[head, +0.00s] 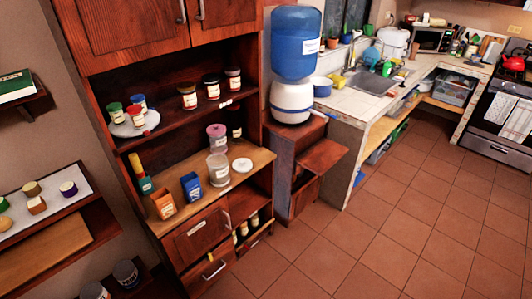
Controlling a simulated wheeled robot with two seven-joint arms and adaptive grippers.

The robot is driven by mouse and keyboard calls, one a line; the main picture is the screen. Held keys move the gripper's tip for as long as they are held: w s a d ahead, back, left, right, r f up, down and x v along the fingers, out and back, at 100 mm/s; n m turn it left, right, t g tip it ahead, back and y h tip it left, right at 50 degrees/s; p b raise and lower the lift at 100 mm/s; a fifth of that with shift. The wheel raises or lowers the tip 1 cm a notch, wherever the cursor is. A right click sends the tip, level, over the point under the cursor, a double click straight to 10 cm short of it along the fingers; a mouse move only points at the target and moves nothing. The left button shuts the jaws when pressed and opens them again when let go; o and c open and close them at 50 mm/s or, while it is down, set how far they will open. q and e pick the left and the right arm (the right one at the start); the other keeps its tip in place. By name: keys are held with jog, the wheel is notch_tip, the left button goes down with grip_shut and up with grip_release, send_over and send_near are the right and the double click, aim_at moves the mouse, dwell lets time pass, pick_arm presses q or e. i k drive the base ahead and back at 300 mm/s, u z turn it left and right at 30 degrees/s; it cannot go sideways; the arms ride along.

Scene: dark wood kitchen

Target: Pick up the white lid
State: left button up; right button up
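The white lid (242,165) is a small pale disc. It lies flat near the right end of the middle wooden shelf (228,186) of the dark cabinet. A clear glass jar (219,170) stands just left of it, and a pink-topped jar (216,138) stands behind. Nothing covers the lid. Neither of my grippers shows in the head view.
A blue box (192,186) and an orange box (163,203) stand further left on the shelf. Jars stand on the shelf above. A water dispenser (296,60) stands right of the cabinet. The tiled floor (350,240) in front is clear.

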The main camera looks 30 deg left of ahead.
aim_at(242, 165)
jog(key=u, duration=0.15)
jog(key=i, duration=1)
jog(key=u, duration=0.45)
